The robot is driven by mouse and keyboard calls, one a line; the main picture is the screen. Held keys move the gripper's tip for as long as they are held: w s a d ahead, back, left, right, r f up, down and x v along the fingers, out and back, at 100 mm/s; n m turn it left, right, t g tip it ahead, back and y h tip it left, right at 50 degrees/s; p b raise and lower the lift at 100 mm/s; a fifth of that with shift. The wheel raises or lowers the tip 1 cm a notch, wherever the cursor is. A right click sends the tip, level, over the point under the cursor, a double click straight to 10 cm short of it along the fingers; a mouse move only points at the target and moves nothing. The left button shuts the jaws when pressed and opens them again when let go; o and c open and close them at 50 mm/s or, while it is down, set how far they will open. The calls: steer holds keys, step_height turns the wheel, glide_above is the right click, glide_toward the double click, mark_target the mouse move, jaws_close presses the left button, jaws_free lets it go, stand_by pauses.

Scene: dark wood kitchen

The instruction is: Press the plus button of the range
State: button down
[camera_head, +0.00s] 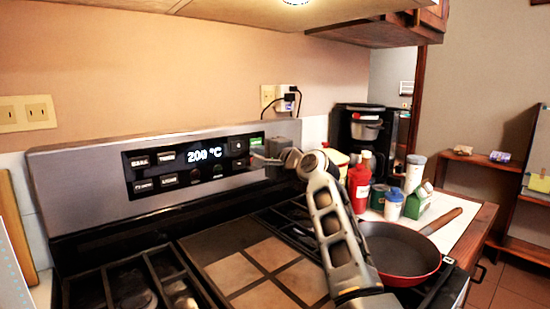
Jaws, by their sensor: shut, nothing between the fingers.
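The range (70,171) stands against the wall, with a silver backguard and a black control panel (135,187) on it. The display (204,155) on the panel reads 200 °C. Dark buttons sit left of the display, and a few more sit to its right and below it. The labels on the right-hand buttons (237,146) are too small to read, so I cannot tell which is plus. My gripper (257,158) is shut and empty at the right end of the panel, pointing left. It hides part of the panel there, and I cannot tell whether it touches a button.
A red pan (405,249) sits on the right burners, its wooden handle pointing right. A red bottle (359,186), several small containers and a coffee maker (366,133) stand on the right counter. A cabinet overhangs above. The middle cooktop is clear.

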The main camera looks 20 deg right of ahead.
steer(key=v, duration=0.6)
steer(key=shift+s, duration=0.1)
stand_by(0.6)
